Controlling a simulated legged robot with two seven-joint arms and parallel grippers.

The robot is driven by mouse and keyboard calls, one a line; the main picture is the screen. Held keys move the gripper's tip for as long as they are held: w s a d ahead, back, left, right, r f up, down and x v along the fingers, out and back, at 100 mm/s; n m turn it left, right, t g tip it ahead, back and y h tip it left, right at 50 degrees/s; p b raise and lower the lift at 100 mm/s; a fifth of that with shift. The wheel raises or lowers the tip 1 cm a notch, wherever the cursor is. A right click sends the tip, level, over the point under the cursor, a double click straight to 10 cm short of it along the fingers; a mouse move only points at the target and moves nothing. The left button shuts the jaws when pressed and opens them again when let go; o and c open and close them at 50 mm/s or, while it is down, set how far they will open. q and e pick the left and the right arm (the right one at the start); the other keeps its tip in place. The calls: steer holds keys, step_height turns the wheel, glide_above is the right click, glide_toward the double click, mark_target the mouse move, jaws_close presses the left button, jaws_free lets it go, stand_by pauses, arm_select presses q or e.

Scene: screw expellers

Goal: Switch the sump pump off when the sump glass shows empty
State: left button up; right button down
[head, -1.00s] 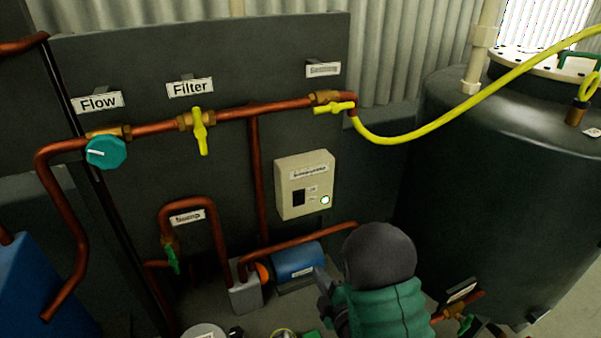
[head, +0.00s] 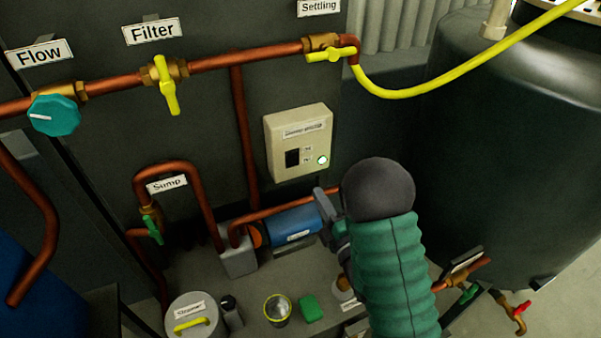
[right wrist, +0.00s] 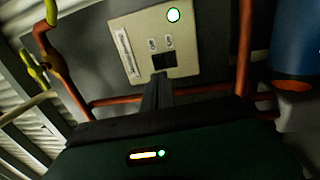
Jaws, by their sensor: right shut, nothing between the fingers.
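The cream switch box (head: 298,143) is on the dark panel, with a black switch (head: 292,158) and a lit green-white lamp (head: 322,160). In the right wrist view the black switch (right wrist: 164,61) is straight ahead of my right gripper (right wrist: 157,82), which is shut and empty. I cannot tell whether its tips touch the box. In the head view my right gripper (head: 324,196) is below the box, in front of the blue pump motor (head: 297,225). A "Sump" label (head: 166,184) hangs on the copper pipe. I cannot make out a sump glass level. My left gripper is out of view.
Copper pipes with a green-handled valve (head: 152,228) are left of the motor. A lidded pot (head: 196,316), a round glass vessel (head: 277,310) and a green block (head: 311,309) stand below. A yellow hose (head: 430,88) runs to the large dark tank (head: 500,150).

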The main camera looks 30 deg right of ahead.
mark_target(294, 156)
steer(key=w+b, duration=0.2)
steer(key=w, duration=0.1)
steer(key=w+r+b, duration=0.1)
steer(key=w+b, duration=0.2)
steer(key=w, duration=0.1)
steer(key=w+b, duration=0.2)
steer(key=w, duration=0.1)
steer(key=shift+w+d+r, duration=0.1)
steer(key=shift+w+r, duration=0.1)
steer(key=shift+w, duration=0.55)
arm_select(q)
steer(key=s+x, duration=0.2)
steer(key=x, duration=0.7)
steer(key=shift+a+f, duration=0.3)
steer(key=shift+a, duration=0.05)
arm_select(e)
steer(key=shift+w+a+r, duration=0.2)
steer(key=shift+w, duration=0.05)
arm_select(q)
steer(key=shift+b, duration=0.3)
arm_select(e)
steer(key=shift+w+d+r, duration=0.1)
steer(key=shift+r, duration=0.05)
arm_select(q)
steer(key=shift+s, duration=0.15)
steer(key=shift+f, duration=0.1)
